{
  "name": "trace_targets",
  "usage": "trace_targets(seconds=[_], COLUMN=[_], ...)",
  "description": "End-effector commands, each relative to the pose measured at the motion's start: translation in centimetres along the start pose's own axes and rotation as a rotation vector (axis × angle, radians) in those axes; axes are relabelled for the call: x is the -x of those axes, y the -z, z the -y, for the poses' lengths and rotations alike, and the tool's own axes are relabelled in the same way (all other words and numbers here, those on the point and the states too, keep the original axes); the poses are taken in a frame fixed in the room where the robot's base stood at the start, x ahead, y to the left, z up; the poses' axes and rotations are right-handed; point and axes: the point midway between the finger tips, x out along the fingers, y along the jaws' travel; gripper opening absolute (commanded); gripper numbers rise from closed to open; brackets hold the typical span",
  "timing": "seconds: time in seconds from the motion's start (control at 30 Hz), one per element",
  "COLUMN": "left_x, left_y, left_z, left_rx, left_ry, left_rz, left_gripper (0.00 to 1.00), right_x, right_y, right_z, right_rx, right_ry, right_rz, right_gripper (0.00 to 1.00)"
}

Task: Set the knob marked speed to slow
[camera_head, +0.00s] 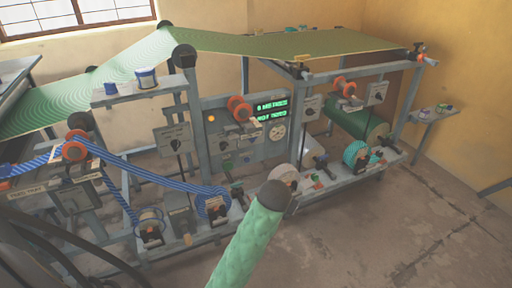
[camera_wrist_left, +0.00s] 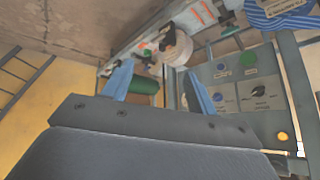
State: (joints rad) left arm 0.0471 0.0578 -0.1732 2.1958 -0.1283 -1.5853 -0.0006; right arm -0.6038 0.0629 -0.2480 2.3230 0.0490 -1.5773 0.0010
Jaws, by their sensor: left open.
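The grey control panel (camera_head: 215,112) stands in the middle of the machine in the head view. Small controls sit low on it, too small to read. In the left wrist view, panel plates carry a black knob (camera_wrist_left: 258,91), a green round control (camera_wrist_left: 248,58) and blue round controls (camera_wrist_left: 218,97). I cannot read which one is marked speed, nor where it points. My left gripper (camera_wrist_left: 160,72) has its two blue fingers apart, with nothing held between them. My right gripper is not in view.
A green, dark-tipped cylinder (camera_head: 245,245) rises in the foreground. Blue striped web (camera_head: 150,178) and reels (camera_head: 213,206) fill the machine's left front. Floor at right is open.

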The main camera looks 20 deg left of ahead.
Motion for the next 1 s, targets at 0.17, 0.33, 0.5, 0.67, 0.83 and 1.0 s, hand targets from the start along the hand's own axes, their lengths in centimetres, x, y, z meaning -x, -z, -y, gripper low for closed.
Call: trace_targets(seconds=[0.17, 0.33, 0.5, 0.67, 0.83, 1.0], left_x=[-4.8, -8.9, -12.7, -16.4, -19.4, -20.1], left_y=[5.7, 10.6, 13.1, 12.6, 11.9, 12.8], left_z=[4.6, 9.8, 14.6, 17.5, 19.2, 19.4], left_rx=[-0.042, -0.172, -0.405, -0.699, -1.081, -1.428], left_ry=[0.184, 0.405, 0.635, 0.808, 0.958, 1.064], left_rz=[-0.035, -0.031, 0.045, 0.184, 0.364, 0.517], left_gripper=[0.58, 0.58, 0.58, 0.58, 0.58, 0.58], right_x=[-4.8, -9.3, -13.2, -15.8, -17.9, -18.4], right_y=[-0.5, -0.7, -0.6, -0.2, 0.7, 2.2], right_z=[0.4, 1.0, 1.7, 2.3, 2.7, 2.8], right_rx=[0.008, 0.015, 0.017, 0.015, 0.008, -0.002], right_ry=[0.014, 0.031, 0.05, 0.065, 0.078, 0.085], right_rz=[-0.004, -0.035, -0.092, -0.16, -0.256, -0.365], right_gripper=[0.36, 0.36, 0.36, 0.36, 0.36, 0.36])
